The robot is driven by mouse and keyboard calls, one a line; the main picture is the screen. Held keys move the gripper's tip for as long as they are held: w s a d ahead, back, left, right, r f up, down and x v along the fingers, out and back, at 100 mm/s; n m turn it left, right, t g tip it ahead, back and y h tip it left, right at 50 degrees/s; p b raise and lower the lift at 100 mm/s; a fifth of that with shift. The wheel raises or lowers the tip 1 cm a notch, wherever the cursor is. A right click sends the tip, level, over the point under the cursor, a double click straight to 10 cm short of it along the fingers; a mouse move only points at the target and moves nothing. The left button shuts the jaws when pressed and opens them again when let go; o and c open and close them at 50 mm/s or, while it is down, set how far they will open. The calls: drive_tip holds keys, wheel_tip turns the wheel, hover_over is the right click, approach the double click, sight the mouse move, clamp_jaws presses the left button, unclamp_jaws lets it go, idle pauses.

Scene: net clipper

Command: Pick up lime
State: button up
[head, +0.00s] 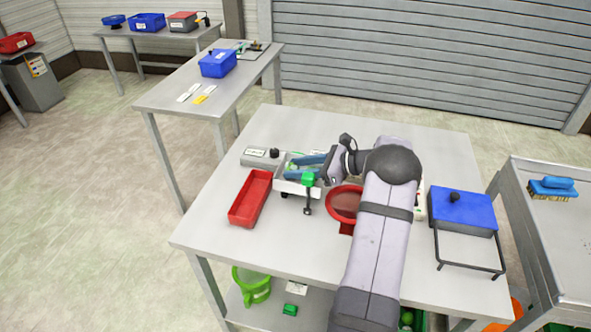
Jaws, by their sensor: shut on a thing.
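My gripper (323,180) is at the end of the grey arm, low over the right side of the grey clipper machine (285,187) on the middle table. Its jaws are shut on a small bright green thing at the fingertips. This green thing (309,179) looks like the lime, but it is too small to be sure. A black lever hangs just below it. Blue parts and more green show in the machine to the left of my gripper. My arm hides part of the table behind it.
A red tray (250,198) lies left of the machine, and a red funnel-like bowl (345,203) stands right of it, partly behind my arm. A blue-topped box (461,211) with a black frame stands at the right. The table's front left is clear.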

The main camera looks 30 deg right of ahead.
sight(287, 169)
wheel_tip(287, 169, up, 10)
drive_tip(key=shift+f+b, duration=0.1)
drive_tip(key=shift+b, duration=0.85)
drive_tip(key=shift+w+a+f, duration=0.1)
drive_tip(key=shift+a+f, duration=0.1)
drive_tip(key=shift+a, duration=0.1)
drive_tip(key=shift+w+a+f+n+y+b, duration=0.15)
drive_tip(key=shift+w+a+f+y+b, duration=0.1)
drive_tip(key=shift+a+b, duration=0.3)
drive_tip(key=shift+w+a+f+n+y+b, duration=0.15)
drive_tip(key=shift+w+a+b, duration=0.15)
drive_tip(key=shift+a, duration=0.35)
drive_tip(key=s+a+r+n+g+y+b, duration=0.1)
drive_tip(key=a+r+b, duration=0.25)
drive_tip(key=a, duration=0.55)
drive_tip(key=s+a+r+n+g+b, duration=0.1)
drive_tip(key=a+r+b, duration=0.25)
drive_tip(key=a, duration=0.55)
drive_tip(key=s+a+r+y+b, duration=0.15)
drive_tip(key=a+b, duration=0.25)
drive_tip(key=a, duration=0.5)
drive_tip(key=w+d+f+m+t+h, duration=0.2)
drive_tip(key=d+f+m+h, duration=0.3)
drive_tip(key=d, duration=0.4)
drive_tip(key=w+d+f+m+t+h, duration=0.2)
drive_tip(key=d+f+m+h, duration=0.3)
drive_tip(key=d+h, duration=0.3)
drive_tip(key=shift+d+f+m+t, duration=0.15)
drive_tip(key=shift+d+m+t, duration=0.45)
drive_tip(key=shift+m, duration=0.3)
